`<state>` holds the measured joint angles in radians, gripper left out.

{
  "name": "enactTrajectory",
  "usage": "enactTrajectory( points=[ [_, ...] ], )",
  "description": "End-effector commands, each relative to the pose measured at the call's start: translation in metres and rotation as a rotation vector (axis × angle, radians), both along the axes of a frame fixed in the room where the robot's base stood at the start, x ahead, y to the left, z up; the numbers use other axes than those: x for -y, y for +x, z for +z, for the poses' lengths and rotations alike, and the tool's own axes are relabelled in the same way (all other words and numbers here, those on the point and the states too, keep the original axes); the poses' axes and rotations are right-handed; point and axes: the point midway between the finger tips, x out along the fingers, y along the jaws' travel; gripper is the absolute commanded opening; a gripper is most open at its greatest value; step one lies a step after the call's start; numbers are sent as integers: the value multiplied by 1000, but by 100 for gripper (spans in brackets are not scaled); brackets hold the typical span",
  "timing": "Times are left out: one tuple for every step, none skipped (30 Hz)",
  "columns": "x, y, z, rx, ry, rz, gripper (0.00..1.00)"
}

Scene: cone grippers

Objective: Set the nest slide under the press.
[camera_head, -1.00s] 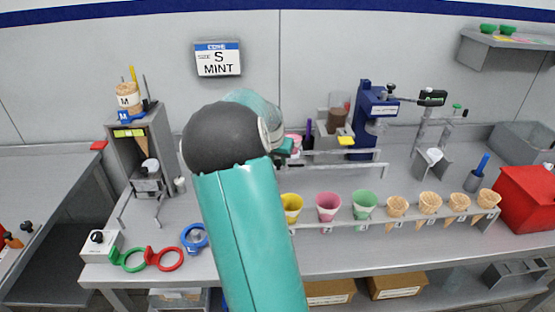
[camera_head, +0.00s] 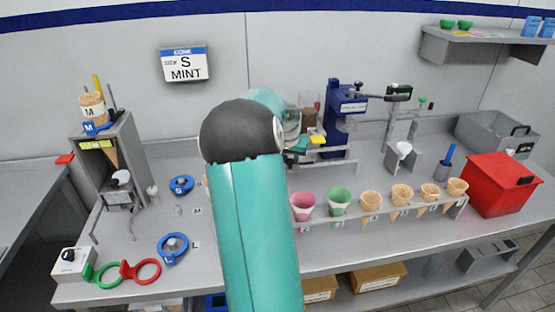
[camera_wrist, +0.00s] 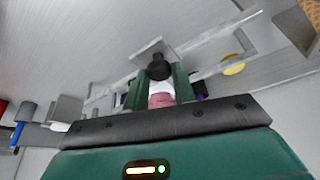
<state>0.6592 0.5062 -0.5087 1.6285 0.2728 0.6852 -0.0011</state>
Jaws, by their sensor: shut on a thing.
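The blue press (camera_head: 335,112) stands at the back of the bench, right of my arm in the head view. My gripper (camera_wrist: 156,82) has green fingers, shut on a black knob (camera_wrist: 158,68). The knob is in front of a grey plate, which I take to be part of the nest slide (camera_wrist: 146,50). A pink and white piece (camera_wrist: 161,94) shows between the fingers. In the head view my gripper (camera_head: 298,144) is just left of the press, and my arm hides most of the slide. I cannot tell how far the slide is along the rails (camera_wrist: 205,65).
Several paper cups and wafer cones stand in a front rack (camera_head: 395,218). A red box (camera_head: 503,184) and a grey bin (camera_head: 492,138) are at right. A funnel stand (camera_head: 401,158) is right of the press. Blue rings (camera_head: 174,248) lie left of my arm.

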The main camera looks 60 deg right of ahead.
Motion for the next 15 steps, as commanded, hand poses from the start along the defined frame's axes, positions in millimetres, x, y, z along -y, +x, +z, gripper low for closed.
enactTrajectory(
  points=[
    [1,-1,0,0,-1,1,0],
    [1,-1,0,0,-1,2,0],
    [1,-1,0,0,-1,2,0],
    [1,-1,0,0,-1,2,0],
    [1,-1,0,0,-1,2,0],
    [1,-1,0,0,-1,2,0],
    [1,-1,0,0,-1,2,0],
    [1,-1,0,-1,-1,1,0],
    [1,-1,0,-2,-1,1,32],
    [1,-1,0,-2,-1,1,38],
    [0,0,0,-2,-1,1,44],
    [0,0,0,-2,-1,1,48],
    [0,0,0,-2,-1,1,48],
    [0,0,0,0,0,1,48],
    [0,0,0,0,0,1,48]
  ],
)
